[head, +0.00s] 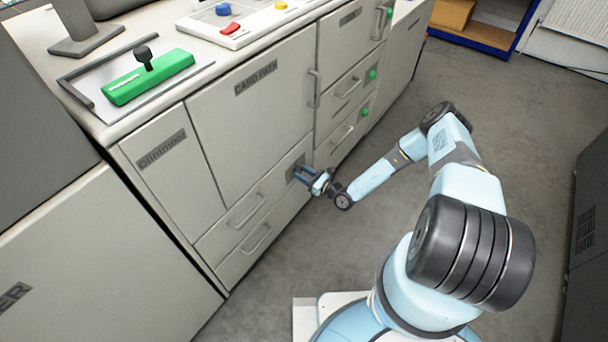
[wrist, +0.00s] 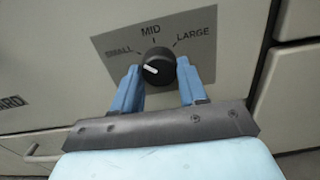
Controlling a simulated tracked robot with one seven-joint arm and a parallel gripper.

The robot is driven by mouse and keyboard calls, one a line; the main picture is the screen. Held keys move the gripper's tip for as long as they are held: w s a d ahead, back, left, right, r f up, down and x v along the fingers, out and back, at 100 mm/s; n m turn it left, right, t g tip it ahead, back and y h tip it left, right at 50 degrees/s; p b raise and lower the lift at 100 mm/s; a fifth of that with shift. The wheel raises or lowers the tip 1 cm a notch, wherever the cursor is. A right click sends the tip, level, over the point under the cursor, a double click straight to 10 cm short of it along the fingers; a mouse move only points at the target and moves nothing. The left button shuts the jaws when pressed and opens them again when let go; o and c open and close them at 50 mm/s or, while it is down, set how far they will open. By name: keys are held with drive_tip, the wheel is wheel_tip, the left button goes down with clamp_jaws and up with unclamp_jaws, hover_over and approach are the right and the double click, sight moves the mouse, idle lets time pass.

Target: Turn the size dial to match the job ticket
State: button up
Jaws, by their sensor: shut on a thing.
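The black size dial (wrist: 158,64) sits on a grey plate (wrist: 200,50) marked SMALL on the left, MID at the top and LARGE on the right. A short white mark on the dial lies left of its middle and slants toward the SMALL side. My gripper (wrist: 160,80) is shut on the dial, one blue finger on each side. In the head view my gripper (head: 307,178) is at the cabinet front, and the fingers hide most of the dial there. I cannot make out a job ticket in either view.
The cabinet (head: 250,125) has drawers with bar handles around the dial plate. On its top are a green tool (head: 148,78) on a tray and a panel with coloured buttons (head: 240,22). The grey floor (head: 400,105) is clear; a dark cabinet (head: 588,230) stands right.

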drive_tip(key=shift+s+n, duration=0.1)
drive_tip(key=shift+n, duration=0.3)
drive_tip(key=shift+a, duration=0.1)
drive_tip(key=o, duration=1.1)
drive_tip(key=shift+c, duration=0.2)
drive_tip(key=v, duration=1.4)
